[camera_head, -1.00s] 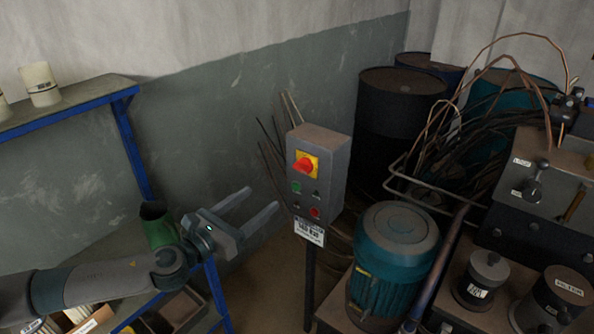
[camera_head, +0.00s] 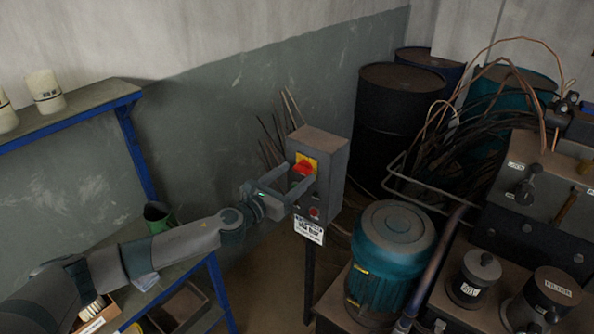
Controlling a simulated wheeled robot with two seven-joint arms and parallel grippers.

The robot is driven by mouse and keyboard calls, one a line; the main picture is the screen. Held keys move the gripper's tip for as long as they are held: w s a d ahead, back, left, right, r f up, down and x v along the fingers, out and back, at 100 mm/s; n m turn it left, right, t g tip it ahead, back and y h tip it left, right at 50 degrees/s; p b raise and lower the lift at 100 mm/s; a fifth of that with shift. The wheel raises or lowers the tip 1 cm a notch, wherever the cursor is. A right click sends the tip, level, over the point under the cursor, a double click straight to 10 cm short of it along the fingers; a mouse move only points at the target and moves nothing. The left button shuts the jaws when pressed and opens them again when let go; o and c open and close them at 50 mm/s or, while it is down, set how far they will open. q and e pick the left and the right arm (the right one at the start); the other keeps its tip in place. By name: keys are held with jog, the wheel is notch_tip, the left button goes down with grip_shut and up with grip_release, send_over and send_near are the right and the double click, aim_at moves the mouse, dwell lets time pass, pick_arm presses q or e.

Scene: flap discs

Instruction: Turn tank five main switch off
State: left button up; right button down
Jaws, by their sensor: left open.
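A grey switch box (camera_head: 332,171) stands on a post in the middle of the view. On its front is a red rotary switch (camera_head: 303,168) on a yellow plate (camera_head: 313,161). A red button (camera_head: 314,213) sits lower on the same face, and a white label plate (camera_head: 309,229) hangs below the box. My left gripper (camera_head: 299,180) is open, with its fingers in front of the box face around the height of the red switch. Whether the fingers touch the switch I cannot tell. The green button is hidden behind the gripper. My right gripper is not in view.
A teal motor (camera_head: 391,250) stands right of the post. Dark drums (camera_head: 397,120) and loose cables (camera_head: 452,150) are behind. A blue-framed shelf (camera_head: 133,102) with white containers (camera_head: 45,92) and a green cup (camera_head: 157,217) are at left.

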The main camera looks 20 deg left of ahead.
pick_arm(q)
jog(key=shift+x, duration=0.85)
jog(key=c, duration=1)
jog(key=shift+c, duration=0.2)
